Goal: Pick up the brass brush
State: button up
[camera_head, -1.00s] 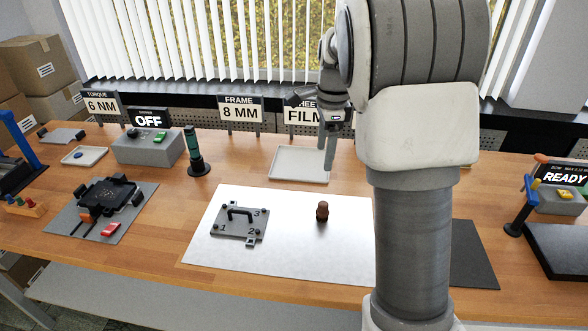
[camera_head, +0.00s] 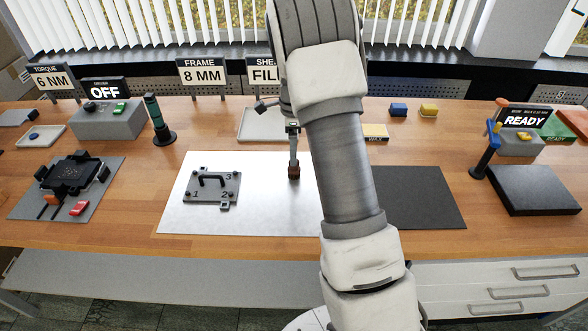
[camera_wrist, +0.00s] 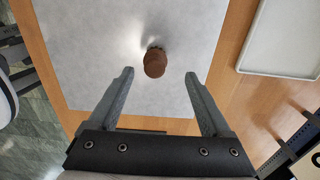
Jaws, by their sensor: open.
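The brush is a small upright brown knob (camera_head: 294,172) standing on the bright metal sheet (camera_head: 260,215), right of the grey numbered plate. In the wrist view the brush (camera_wrist: 155,64) shows a rounded brown top with a darker rim, and its lower part is mostly hidden under that top. My gripper (camera_head: 293,160) points down just above the brush, partly covering it in the head view. In the wrist view my gripper (camera_wrist: 159,76) is open, one finger on each side and slightly nearer than the brush, with clear gaps. Neither finger touches it.
The grey plate with a black handle (camera_head: 212,187) is left of the brush. A dark mat (camera_head: 425,198) lies to the right. A shallow white tray (camera_head: 258,124) is behind, and a green-black post (camera_head: 158,120) stands at the back left. The sheet around the brush is bare.

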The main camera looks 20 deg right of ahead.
aim_at(294, 168)
jog(key=f, duration=0.4)
jog(key=shift+s+f, duration=0.35)
jog(key=shift+s, duration=0.05)
jog(key=shift+f, duration=0.5)
grip_shut()
